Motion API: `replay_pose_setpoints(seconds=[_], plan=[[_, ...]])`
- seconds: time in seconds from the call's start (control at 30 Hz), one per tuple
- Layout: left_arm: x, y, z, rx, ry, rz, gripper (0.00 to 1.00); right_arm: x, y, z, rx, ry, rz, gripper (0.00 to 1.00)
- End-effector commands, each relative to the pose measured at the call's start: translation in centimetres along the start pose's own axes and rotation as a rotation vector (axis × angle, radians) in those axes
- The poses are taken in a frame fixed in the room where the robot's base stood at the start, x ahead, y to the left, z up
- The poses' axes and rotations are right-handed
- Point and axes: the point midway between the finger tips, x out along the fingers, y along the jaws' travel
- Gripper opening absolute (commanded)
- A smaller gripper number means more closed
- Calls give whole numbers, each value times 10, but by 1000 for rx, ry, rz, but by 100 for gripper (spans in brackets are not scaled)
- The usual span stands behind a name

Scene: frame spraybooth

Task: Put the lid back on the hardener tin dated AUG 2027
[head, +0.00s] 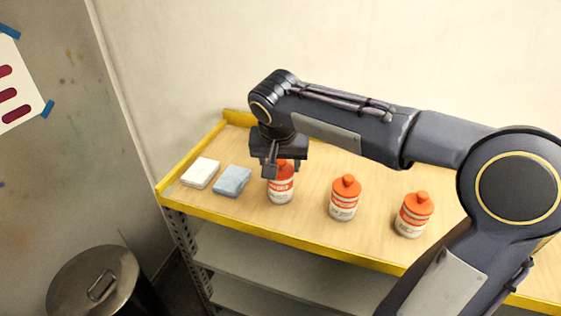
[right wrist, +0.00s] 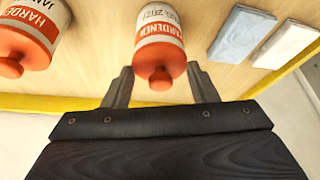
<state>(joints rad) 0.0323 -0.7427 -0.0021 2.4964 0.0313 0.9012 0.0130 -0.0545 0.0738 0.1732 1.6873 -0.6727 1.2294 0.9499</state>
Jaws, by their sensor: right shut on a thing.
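Three white tins with orange lids and hardener labels stand upright in a row on the shelf. My right gripper (head: 282,164) reaches down from above onto the left tin (head: 281,187) and is shut on its orange lid (right wrist: 160,62). The lid sits on top of that tin, with no gap that I can see. The middle tin (head: 344,204) and the right tin (head: 413,220) have lids on. My left gripper is not in view.
A white block (head: 200,172) and a blue-grey cloth or pad (head: 232,181) lie left of the tins on the wooden shelf top (head: 222,147), which has a yellow edge. A lidded metal bin (head: 95,285) stands at the lower left. A wall is behind.

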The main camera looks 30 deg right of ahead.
Motion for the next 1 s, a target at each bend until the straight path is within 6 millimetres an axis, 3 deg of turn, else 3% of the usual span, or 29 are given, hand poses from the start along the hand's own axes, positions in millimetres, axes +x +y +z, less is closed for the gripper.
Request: replay_pose_setpoints(seconds=[0.1,0.13,0.3,0.5,0.67,1.0], plan=[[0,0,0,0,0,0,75,0,0,0,0,0,0,32],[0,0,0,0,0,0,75,0,0,0,0,0,0,56],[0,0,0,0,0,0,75,0,0,0,0,0,0,78],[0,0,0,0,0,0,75,0,0,0,0,0,0,78],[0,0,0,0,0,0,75,0,0,0,0,0,0,99],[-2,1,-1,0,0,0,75,-3,0,-1,0,0,0,100]])
